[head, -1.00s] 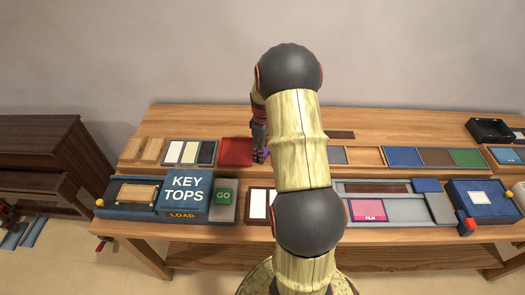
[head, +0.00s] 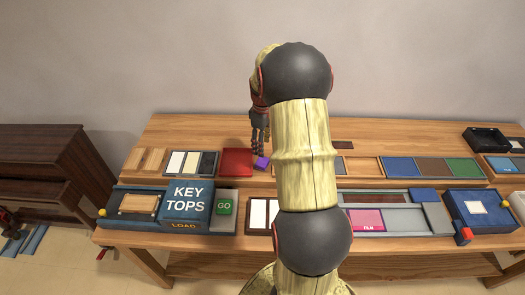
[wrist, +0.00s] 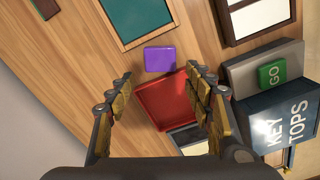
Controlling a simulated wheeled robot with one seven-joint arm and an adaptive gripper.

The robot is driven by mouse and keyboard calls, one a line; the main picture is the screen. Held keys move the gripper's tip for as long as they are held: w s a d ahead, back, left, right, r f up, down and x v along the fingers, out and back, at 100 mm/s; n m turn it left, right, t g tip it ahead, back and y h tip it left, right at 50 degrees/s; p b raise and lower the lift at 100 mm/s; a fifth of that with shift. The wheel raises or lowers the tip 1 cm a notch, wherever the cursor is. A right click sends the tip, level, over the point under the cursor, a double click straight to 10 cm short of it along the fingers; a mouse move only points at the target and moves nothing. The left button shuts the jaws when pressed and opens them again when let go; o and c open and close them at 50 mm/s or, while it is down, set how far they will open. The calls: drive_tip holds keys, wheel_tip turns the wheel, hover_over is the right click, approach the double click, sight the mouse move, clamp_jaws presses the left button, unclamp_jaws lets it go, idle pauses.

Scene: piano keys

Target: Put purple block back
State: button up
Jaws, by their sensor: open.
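The purple block (head: 262,163) lies on the wooden table just right of the red tray (head: 237,161) in the head view. In the wrist view the purple block (wrist: 160,59) lies flat on bare wood beside the red tray (wrist: 160,101), outside it; whether they touch is hard to tell. My gripper (head: 260,143) is above and behind the block in the head view. In the wrist view my gripper (wrist: 161,76) is open and empty, its fingers spread to either side, with the block between and beyond the fingertips.
The blue KEY TOPS box (head: 186,203) and green GO button (head: 224,207) stand in front. A tray of white and dark strips (head: 190,163) is left of the red tray. Blue, brown and green panels (head: 432,170) lie to the right. My arm hides the table's middle.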

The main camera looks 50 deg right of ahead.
drive_tip(key=s+a+r+m+t+h, duration=0.1)
drive_tip(key=s+a+r+t, duration=0.1)
drive_tip(key=a+r, duration=1.8)
drive_tip(key=s+a+m+t, duration=0.1)
drive_tip(key=s+a, duration=0.6)
drive_tip(key=a, duration=0.2)
drive_tip(key=s+a+r+m+t+y, duration=0.1)
drive_tip(key=s+a+t, duration=0.1)
drive_tip(key=s+a, duration=0.5)
drive_tip(key=a, duration=0.2)
drive_tip(key=shift+s+a+r+t, duration=0.2)
drive_tip(key=shift+a+t, duration=0.1)
drive_tip(key=shift+a, duration=0.05)
drive_tip(key=shift+c, duration=0.2)
